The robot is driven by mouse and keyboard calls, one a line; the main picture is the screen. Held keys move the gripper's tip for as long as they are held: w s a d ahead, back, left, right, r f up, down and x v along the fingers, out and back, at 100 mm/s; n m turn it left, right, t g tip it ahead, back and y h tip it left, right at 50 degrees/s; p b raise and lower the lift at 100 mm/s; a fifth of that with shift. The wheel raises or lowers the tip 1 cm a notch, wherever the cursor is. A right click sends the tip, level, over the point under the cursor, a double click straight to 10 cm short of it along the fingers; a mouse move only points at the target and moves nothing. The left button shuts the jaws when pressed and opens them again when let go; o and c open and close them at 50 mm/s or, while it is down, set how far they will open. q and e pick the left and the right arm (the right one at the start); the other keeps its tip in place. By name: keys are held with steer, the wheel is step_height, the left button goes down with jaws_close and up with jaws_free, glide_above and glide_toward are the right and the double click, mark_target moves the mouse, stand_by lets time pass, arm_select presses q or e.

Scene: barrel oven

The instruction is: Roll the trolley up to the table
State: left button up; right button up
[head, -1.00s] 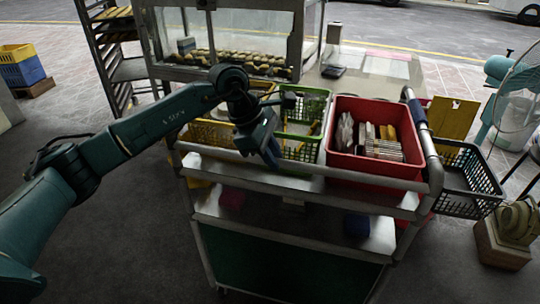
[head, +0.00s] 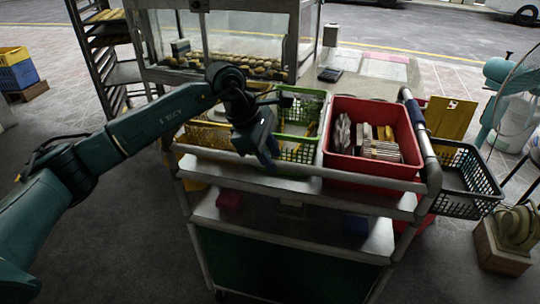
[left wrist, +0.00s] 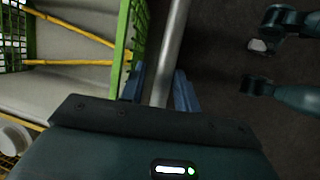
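The trolley is a metal cart with a pale top rail (head: 345,182), lower shelf and dark green front panel, in the middle of the head view. Its rail also shows in the left wrist view (left wrist: 172,45). The table (head: 375,72) stands just behind it, its near edge hidden by the trolley's baskets. My left gripper (head: 270,155) is at the trolley's near rail. My right gripper is not in view.
A red crate (head: 340,165) and green basket (head: 318,108) sit on the trolley; a black basket (head: 470,200) hangs at its right. A glass case (head: 225,78) and tray rack (head: 100,85) stand behind left.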

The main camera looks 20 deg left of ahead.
arm_select(q)
steer(key=shift+o, duration=1.2)
steer(key=p+v, duration=0.1)
steer(key=v, duration=1.2)
steer(key=shift+a, duration=0.1)
